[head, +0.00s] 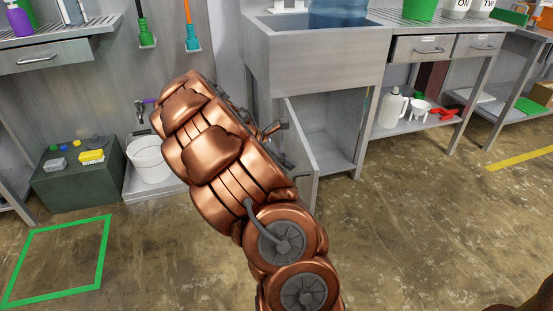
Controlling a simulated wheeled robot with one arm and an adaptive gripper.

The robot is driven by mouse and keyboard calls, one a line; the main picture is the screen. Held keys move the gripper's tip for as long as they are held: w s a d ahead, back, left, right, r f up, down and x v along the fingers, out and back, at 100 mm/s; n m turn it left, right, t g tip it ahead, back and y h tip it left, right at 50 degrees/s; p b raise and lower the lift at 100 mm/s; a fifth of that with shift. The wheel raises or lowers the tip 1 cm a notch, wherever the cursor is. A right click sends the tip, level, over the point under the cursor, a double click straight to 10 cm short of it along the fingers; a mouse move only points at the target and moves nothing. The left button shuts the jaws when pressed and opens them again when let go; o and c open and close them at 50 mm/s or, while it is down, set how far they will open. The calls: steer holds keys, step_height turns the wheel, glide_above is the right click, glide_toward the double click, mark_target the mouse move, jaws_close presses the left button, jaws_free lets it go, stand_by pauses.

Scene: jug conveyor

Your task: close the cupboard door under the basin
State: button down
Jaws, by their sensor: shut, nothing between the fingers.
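The grey metal basin (312,50) stands at the back centre, with a blue water container in it. Under it is a cupboard, and its open inside (335,130) shows to the right of the door. The cupboard door (301,140) stands open, swung out toward me on the left side of the opening. My copper-coloured arm covers part of the door and the area left of it. My gripper (274,129) is shut and empty, beside the door's left face, mostly hidden behind my arm. I cannot tell whether it touches the door.
A white bucket (150,160) and a dark green crate (78,178) stand at the left. A white jug (391,108) and red item (443,113) are on the low shelf at the right. A green floor square (103,252) lies front left. The floor at right is clear.

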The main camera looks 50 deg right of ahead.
mark_target(309, 167)
steer(key=shift+s+d+b, duration=0.4)
steer(key=shift+s+d, duration=0.95)
steer(key=shift+d, duration=0.15)
